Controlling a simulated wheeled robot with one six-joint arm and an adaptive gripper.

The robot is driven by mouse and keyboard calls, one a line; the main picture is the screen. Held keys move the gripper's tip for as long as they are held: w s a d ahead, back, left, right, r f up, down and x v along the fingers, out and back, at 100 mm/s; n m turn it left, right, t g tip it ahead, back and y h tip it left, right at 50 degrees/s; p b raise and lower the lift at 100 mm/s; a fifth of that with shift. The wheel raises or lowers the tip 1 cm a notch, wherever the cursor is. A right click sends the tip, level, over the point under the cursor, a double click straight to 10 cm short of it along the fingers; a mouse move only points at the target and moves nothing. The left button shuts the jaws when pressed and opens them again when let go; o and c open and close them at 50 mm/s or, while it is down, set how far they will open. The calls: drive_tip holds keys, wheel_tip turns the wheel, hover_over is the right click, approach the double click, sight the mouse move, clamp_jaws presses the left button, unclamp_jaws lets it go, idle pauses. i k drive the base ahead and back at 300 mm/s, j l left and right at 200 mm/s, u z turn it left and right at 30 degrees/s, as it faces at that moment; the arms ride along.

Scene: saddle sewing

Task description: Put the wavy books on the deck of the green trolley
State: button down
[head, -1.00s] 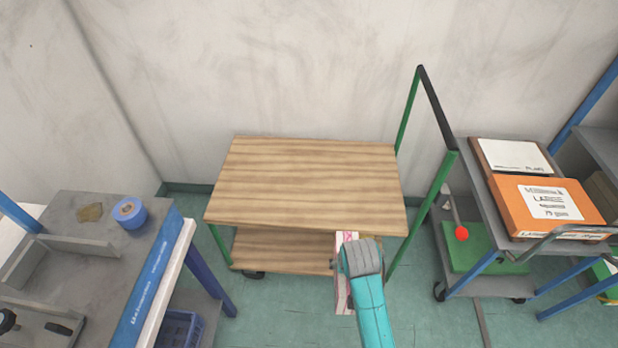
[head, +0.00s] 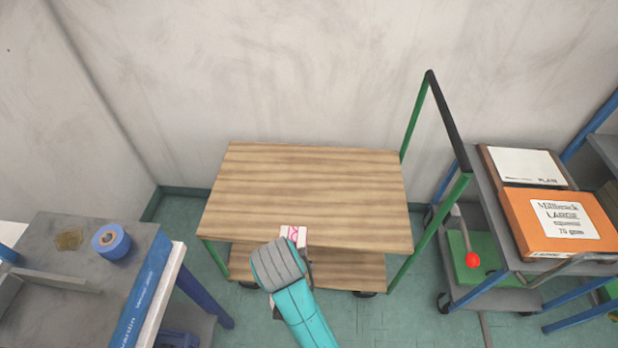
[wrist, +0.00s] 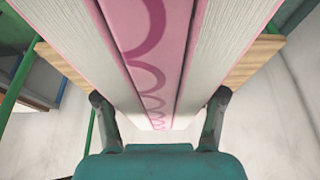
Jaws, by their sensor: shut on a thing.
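The wavy books, pink and white with a looping pink pattern on the spine, show as a small end in the head view (head: 293,234) and large in the wrist view (wrist: 150,70). My gripper (wrist: 158,118) is shut on them, one finger on each side. In the head view my arm hides most of the books and the gripper's fingers. The green trolley has a bare wooden top deck (head: 310,190) and a lower wooden shelf (head: 350,268). The visible end of the books overlaps the top deck's front edge in the head view; I cannot tell whether they touch.
The trolley's green and black push handle (head: 447,115) rises at its right. A grey bench (head: 75,262) with blue tape (head: 111,242) stands at the left. Another trolley at the right carries an orange box (head: 555,225). The top deck is clear.

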sight(299, 200)
drive_tip(key=i, duration=1.15)
